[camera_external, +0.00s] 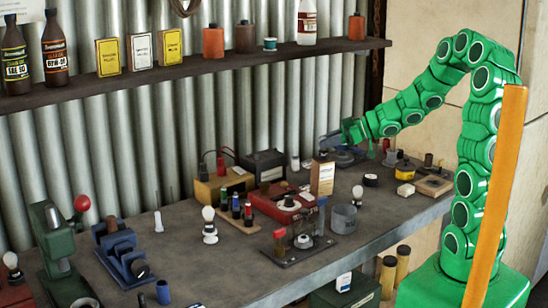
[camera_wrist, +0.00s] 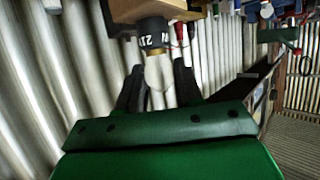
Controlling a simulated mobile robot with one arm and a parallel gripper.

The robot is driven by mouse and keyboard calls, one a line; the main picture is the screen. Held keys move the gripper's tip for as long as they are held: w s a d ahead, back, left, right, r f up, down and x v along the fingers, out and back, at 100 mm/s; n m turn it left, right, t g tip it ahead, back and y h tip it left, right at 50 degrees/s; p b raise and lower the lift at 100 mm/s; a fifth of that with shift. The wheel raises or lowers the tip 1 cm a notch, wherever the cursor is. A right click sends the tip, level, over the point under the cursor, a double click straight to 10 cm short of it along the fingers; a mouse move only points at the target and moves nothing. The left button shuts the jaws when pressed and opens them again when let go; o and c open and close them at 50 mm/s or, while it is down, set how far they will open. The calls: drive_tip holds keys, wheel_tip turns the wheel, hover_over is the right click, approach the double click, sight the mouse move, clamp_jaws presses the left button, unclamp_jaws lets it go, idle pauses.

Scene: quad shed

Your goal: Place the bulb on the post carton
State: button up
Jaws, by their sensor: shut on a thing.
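In the wrist view my gripper (camera_wrist: 158,85) is shut on the bulb (camera_wrist: 158,72), its pale glass between the dark fingers. The bulb has a brass neck and a black base with white lettering. The base points away from my gripper towards the tan post carton (camera_wrist: 122,9). In the external view the post carton (camera_external: 322,180) stands upright on the bench, with my gripper (camera_external: 330,141) just above its top. The held bulb is too small there to make out clearly. I cannot tell whether its base touches the carton.
A red box (camera_external: 283,203) and a grey round tin (camera_external: 343,218) stand close to the carton. Another white bulb (camera_external: 209,225) stands to the left on the bench (camera_external: 180,265). A loaded shelf (camera_external: 200,67) runs above, along the corrugated wall.

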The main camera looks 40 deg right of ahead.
drive_tip(key=shift+f, duration=0.1)
drive_tip(key=o, duration=1)
drive_tip(key=shift+o, duration=0.2)
drive_tip(key=v, duration=1.2)
